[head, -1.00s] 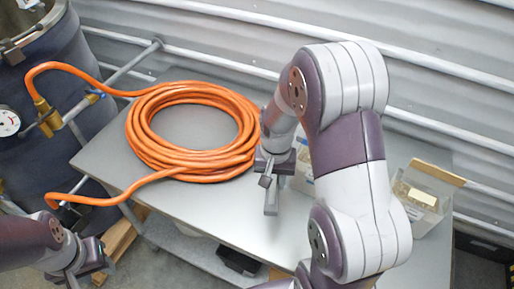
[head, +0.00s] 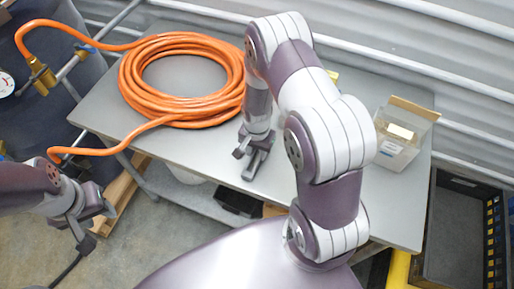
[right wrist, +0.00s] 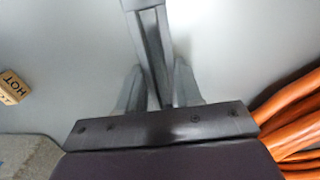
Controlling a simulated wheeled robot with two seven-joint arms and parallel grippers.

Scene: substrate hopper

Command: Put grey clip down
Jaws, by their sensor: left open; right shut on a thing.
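The grey clip (right wrist: 148,38) is a long grey bar in the right wrist view, between the two fingers of my right gripper (right wrist: 158,78). My right gripper (head: 251,160) is shut on it, over the front part of the grey table (head: 205,152), right of the hose coil. The clip's far end runs out of the top of the wrist view. I cannot tell whether the clip touches the table top. My left gripper (head: 86,216) is open, in front of the table's left end, off the table.
A coiled orange hose (head: 133,100) lies on the table's left; it also edges the right wrist view (right wrist: 290,125). A clear-sided box (head: 395,150) stands at the table's right. A wooden block marked HOT (right wrist: 14,86) lies on the table. A dark crate (head: 432,235) stands right.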

